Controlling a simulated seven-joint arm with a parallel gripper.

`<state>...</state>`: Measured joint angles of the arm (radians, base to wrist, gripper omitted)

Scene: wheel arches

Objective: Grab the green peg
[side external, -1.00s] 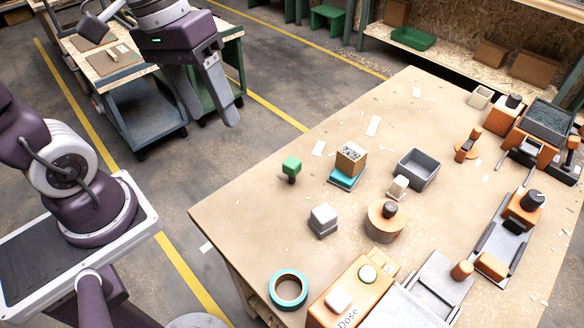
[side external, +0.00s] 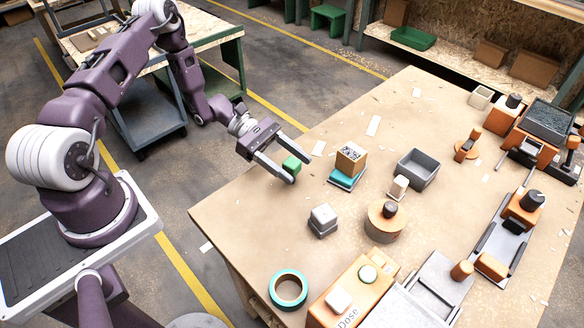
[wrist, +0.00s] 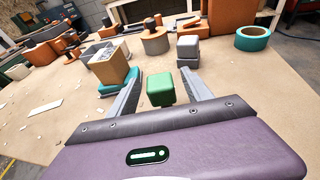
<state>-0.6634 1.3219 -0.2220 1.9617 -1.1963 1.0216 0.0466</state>
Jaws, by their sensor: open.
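The green peg (side external: 291,163) stands near the far left edge of the table, its green block top showing and its lower part hidden by a finger in the side view. My gripper (side external: 300,157) is open, with one finger on each side of the peg. In the wrist view the green peg (wrist: 160,91) sits between the two fingers of my gripper (wrist: 162,86), with a visible gap on both sides.
A box on a teal base (side external: 350,160) stands just right of the peg. A white-topped grey block (side external: 323,220) stands nearer the camera. Bare tabletop surrounds the peg.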

